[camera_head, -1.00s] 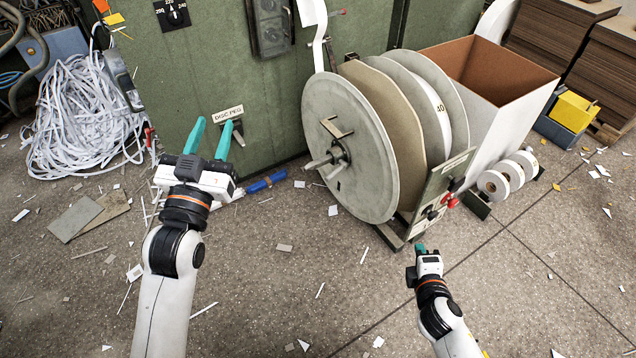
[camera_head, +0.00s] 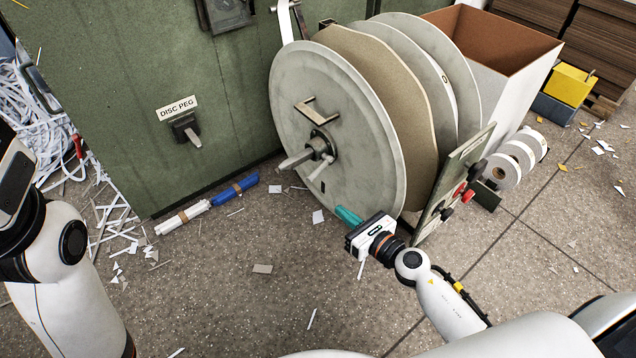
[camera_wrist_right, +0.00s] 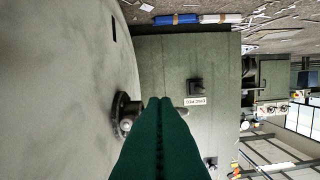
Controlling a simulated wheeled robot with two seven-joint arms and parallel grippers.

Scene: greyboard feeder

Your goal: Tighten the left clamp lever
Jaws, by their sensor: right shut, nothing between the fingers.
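The clamp lever (camera_head: 320,170) is a small pale handle hanging from the dark hub (camera_head: 322,147) on the near face of the large grey reel disc (camera_head: 362,150). A thicker pale spindle end (camera_head: 296,160) sticks out beside it. My right gripper (camera_head: 347,214) is shut and empty, below and to the right of the lever, close in front of the disc's lower part. In the right wrist view its teal fingers (camera_wrist_right: 160,101) point past the hub (camera_wrist_right: 124,113) and hide part of the lever area. I cannot tell whether they touch. My left gripper's fingers are outside the head view; only my left arm shows.
A green cabinet with a DISC PEG label (camera_head: 178,108) and a peg (camera_head: 187,129) stands left of the reel. A panel with red and black knobs (camera_head: 450,190) stands right of my right gripper.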

